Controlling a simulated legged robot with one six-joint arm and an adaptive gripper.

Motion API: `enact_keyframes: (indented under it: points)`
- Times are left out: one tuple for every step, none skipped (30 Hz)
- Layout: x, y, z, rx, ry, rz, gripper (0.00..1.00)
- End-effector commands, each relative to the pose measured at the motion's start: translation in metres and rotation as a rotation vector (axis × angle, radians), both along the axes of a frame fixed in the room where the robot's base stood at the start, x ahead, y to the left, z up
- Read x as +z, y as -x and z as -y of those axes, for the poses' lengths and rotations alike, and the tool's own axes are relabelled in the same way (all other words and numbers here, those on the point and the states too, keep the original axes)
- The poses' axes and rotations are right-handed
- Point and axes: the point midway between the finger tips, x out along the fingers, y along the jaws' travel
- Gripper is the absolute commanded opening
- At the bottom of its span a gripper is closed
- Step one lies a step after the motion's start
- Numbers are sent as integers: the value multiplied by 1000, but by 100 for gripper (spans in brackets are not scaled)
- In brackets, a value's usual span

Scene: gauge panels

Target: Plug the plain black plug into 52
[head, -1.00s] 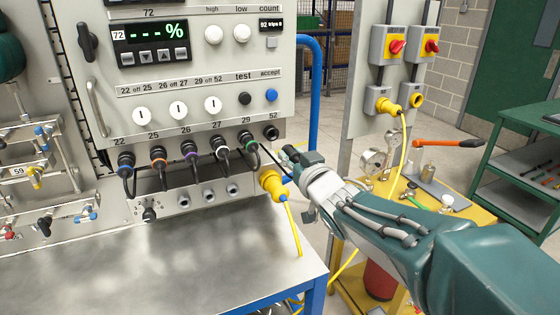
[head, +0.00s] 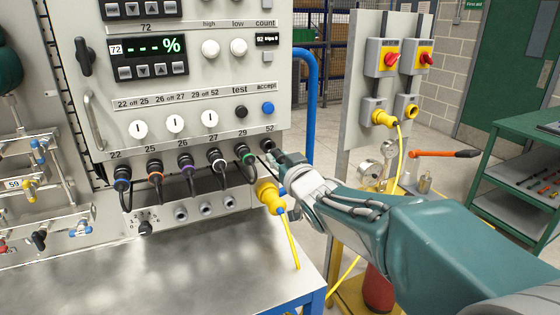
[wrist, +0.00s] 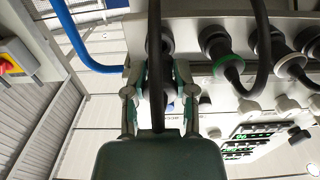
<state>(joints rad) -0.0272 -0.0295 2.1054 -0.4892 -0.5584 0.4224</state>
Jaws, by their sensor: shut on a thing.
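Socket 52 (head: 267,145) is the rightmost on the row under the gauge panel. My gripper (head: 281,161) is at its mouth, just below and right of it. In the wrist view my gripper (wrist: 158,98) is shut on the plain black plug (wrist: 155,75), with a finger on each side. The black cable runs down the middle between the fingers. The plug points at the dark socket collar behind it; I cannot tell how deep it sits. In the head view my gripper hides most of the plug.
Plugged leads fill sockets 22 to 29; the green-ringed plug (head: 244,152) at 29 is close on the left. A yellow plug (head: 267,194) sticks out just below my gripper. A blue rail (head: 308,105) stands to the right. The metal bench (head: 170,270) is clear.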

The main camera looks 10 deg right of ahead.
Motion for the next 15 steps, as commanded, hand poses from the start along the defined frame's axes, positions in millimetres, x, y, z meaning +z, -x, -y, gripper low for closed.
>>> enact_keyframes:
  points:
    - [0,-1,0,0,0,0,0]
    - [0,-2,-1,0,0,0,0]
    - [1,-2,-1,1,0,0,0]
    - [1,-3,-1,1,0,0,0]
    - [1,-3,-1,0,0,0,0]
    - [1,-3,-1,1,0,0,0]
    - [1,-3,-1,0,0,0,0]
    - [1,-3,-1,1,0,0,0]
    - [1,-3,-1,1,0,0,0]
    - [1,-3,-1,1,0,0,0]
    - [1,-3,-1,1,0,0,0]
    - [1,-3,-1,1,0,0,0]
    - [1,-3,-1,1,0,0,0]
    - [1,-4,-1,1,0,0,0]
    - [1,-4,-1,1,0,0,0]
